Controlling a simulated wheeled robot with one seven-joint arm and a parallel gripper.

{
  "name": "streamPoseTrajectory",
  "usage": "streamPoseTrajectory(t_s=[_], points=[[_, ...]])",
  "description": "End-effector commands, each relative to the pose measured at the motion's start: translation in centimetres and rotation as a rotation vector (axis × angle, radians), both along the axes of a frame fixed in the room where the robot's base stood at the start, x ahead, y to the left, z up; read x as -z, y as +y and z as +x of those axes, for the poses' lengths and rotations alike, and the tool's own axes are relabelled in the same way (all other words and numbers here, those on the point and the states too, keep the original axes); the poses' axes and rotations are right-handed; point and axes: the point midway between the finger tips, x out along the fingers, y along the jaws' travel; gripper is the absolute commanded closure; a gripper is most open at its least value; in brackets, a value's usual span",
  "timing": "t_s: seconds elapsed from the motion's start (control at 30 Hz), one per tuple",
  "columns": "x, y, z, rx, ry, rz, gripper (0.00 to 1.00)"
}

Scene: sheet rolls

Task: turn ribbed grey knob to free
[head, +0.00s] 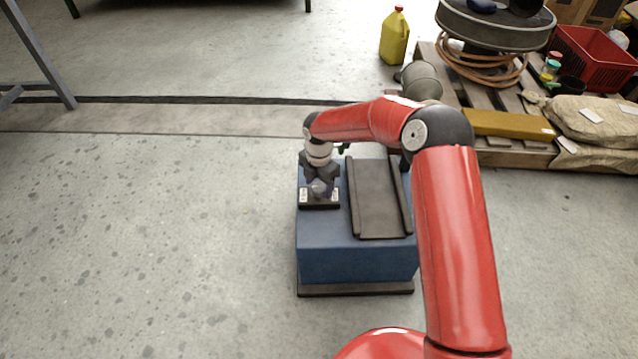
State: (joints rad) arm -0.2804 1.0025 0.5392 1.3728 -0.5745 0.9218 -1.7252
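The ribbed grey knob (319,187) sits on a dark plate (320,205) with small white labels, at the left of the top of a blue cabinet (345,262). My gripper (320,182) is directly above and around the knob, pointing down, with a dark finger on each side of it. The knob is small and partly hidden by the gripper. I cannot tell whether the fingers touch it, nor which label it points to.
A dark tray with raised side rails (377,198) lies right of the knob on the cabinet top. A wooden pallet (510,152) with a red crate (592,60) and sacks is at the back right. A yellow jug (394,38) stands beyond. Floor on the left is clear.

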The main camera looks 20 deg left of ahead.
Motion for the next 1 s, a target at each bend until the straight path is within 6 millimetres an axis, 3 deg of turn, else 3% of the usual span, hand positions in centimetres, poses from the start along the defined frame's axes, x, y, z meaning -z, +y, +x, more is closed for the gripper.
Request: streamPoseTrajectory(t_s=[0.37, 0.7, 1.0], points=[[-0.6, 0.0, 0.0, 0.001, -0.001, 0.000, 0.36], [-6.0, 0.0, 0.1, 0.001, -0.002, 0.000, 0.36], [-7.8, 0.0, 0.0, 0.001, 0.001, 0.000, 0.36]])
